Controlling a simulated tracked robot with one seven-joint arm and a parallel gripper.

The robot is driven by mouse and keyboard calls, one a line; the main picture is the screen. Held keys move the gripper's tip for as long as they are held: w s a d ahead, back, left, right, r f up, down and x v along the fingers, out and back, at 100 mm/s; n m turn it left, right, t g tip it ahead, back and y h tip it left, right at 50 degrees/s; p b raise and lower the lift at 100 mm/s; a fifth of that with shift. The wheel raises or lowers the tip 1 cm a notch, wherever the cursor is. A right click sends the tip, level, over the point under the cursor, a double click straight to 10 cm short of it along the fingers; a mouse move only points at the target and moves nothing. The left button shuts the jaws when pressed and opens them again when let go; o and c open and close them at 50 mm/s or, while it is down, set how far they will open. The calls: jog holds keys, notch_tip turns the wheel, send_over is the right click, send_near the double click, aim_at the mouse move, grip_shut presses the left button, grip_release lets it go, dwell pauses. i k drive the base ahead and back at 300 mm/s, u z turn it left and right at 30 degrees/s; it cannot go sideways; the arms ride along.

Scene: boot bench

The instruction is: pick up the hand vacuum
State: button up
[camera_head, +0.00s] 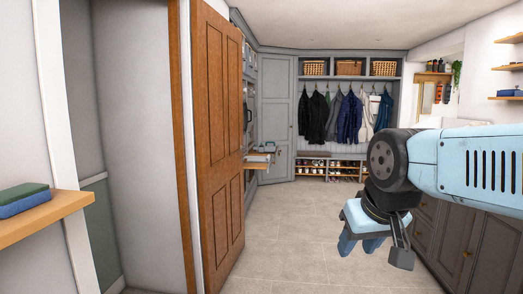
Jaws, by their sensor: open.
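I cannot make out a hand vacuum in this view. My arm reaches in from the right side, and my gripper (373,250) hangs below its wrist with the fingers apart, pointing down. The gripper is open, with nothing seen between its fingers. It is in the air above the tiled floor, left of the dark cabinets. Some small items on a wooden shelf (257,165) past the door are too small to identify.
A brown door (218,140) stands open at left centre. A wooden shelf (45,219) at left holds green and blue folded items (24,199). Coats (345,116) hang at the back above a shoe bench (333,166). Dark cabinets (485,250) line the right. The floor (300,225) is clear.

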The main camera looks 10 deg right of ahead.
aim_at(266, 149)
jog(key=z, duration=0.1)
jog(key=i, duration=1.65)
jog(key=z, duration=0.15)
jog(key=i, duration=4.35)
jog(key=u, duration=0.2)
jog(key=i, duration=1.3)
jog(key=u, duration=0.05)
